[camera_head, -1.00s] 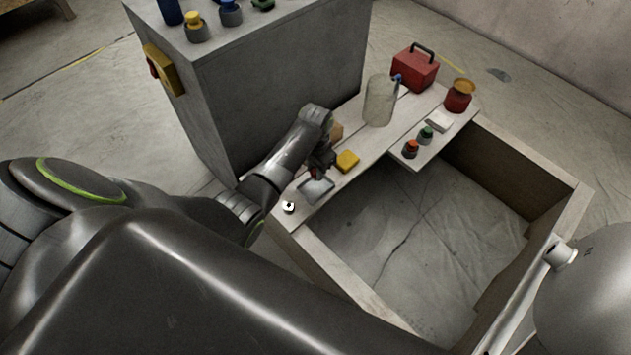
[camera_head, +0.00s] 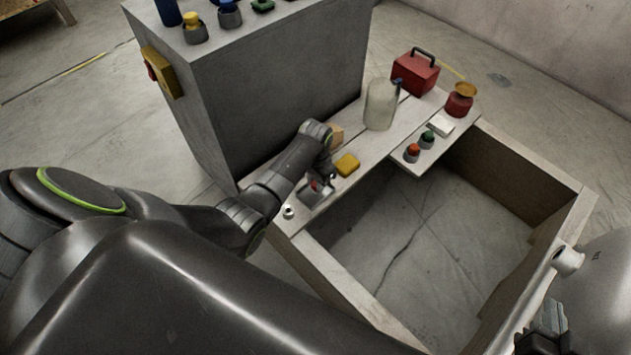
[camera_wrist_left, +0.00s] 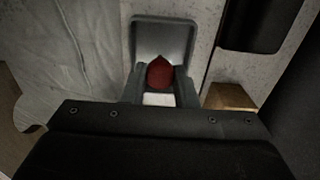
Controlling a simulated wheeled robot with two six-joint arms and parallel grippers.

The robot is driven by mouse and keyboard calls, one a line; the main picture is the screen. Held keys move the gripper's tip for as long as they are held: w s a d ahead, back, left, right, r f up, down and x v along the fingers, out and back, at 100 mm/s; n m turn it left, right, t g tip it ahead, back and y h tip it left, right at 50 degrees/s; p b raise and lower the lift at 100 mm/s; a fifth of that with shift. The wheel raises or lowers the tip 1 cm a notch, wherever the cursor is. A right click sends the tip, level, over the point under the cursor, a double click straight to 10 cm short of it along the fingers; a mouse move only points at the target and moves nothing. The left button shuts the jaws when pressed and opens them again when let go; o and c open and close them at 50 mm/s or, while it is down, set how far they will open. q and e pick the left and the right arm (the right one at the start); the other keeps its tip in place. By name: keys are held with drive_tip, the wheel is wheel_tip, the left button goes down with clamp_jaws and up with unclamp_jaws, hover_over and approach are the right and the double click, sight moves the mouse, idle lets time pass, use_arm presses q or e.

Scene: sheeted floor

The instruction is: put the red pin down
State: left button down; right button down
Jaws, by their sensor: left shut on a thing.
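The red pin (camera_head: 315,185) is between the fingers of my left gripper (camera_head: 320,187), low over a small grey tray (camera_head: 306,199) at the near end of the board. In the left wrist view the pin's red, pointed top (camera_wrist_left: 160,73) shows between the two fingers (camera_wrist_left: 160,90), which are shut on it. The grey tray (camera_wrist_left: 163,38) lies right below and beyond it. I cannot tell whether the pin touches the tray. Part of my right gripper (camera_head: 545,328) shows at the lower right; its fingertips are not clear.
A yellow block (camera_head: 347,165), a clear bottle (camera_head: 381,104), a red toolbox (camera_head: 415,72) and a red jar (camera_head: 459,100) stand along the board. A large grey box (camera_head: 275,90) rises behind my left arm. A white nut-like piece (camera_head: 288,212) lies beside the tray.

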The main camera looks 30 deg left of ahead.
idle(0.3)
use_arm(q)
drive_tip(key=c, duration=1.6)
unclamp_jaws()
drive_tip(key=shift+f, duration=0.15)
drive_tip(key=o, duration=0.5)
drive_tip(key=shift+c, duration=0.2)
